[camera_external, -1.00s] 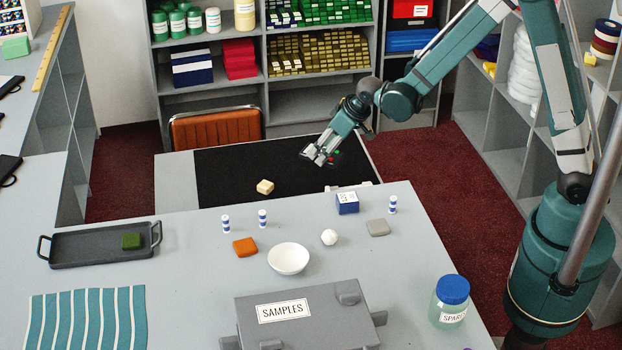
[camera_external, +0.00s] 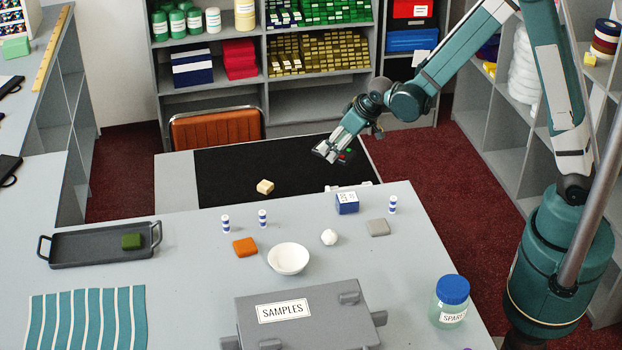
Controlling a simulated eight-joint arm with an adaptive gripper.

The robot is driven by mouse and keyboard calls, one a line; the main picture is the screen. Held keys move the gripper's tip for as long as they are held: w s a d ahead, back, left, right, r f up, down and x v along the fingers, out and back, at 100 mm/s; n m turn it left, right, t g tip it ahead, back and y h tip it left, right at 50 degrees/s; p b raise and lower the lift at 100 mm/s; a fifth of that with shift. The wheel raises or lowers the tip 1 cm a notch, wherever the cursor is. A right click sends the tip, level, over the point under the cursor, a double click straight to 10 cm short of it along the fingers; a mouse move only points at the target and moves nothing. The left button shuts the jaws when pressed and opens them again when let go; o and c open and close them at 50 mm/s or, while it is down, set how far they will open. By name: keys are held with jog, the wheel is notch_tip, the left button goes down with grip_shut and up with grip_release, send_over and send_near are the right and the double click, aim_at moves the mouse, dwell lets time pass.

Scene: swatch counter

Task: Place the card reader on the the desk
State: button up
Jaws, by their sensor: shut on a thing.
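My gripper (camera_external: 328,151) is above the black surface behind the grey desk, pointing down and to the left. It is shut on the card reader (camera_external: 346,155), a small dark thing with green and red spots. Its outline is hard to make out against the black, and the fingers partly cover it. The desk (camera_external: 200,289) fills the front of the view, with its far edge below the gripper in the picture.
Bare desk lies left of centre.

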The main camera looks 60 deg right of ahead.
aim_at(314, 150)
jog(key=shift+w, duration=0.1)
jog(key=shift+w+a+f+b, duration=0.1)
jog(key=shift+w+a+b, duration=0.15)
jog(key=shift+w+b, duration=0.25)
jog(key=w+b, duration=0.1)
jog(key=w+a+b, duration=0.1)
jog(key=w+b, duration=0.2)
jog(key=shift+a, duration=0.4)
jog(key=shift+w+a+r+b, duration=0.3)
jog(key=shift+w+r+b, duration=0.05)
jog(key=shift+w, duration=0.3)
jog(key=shift+f, duration=0.1)
jog(key=shift+f+b, duration=0.65)
jog(key=shift+f, duration=2.4)
jog(key=shift+f+b, duration=0.4)
jog(key=shift+f, duration=1.45)
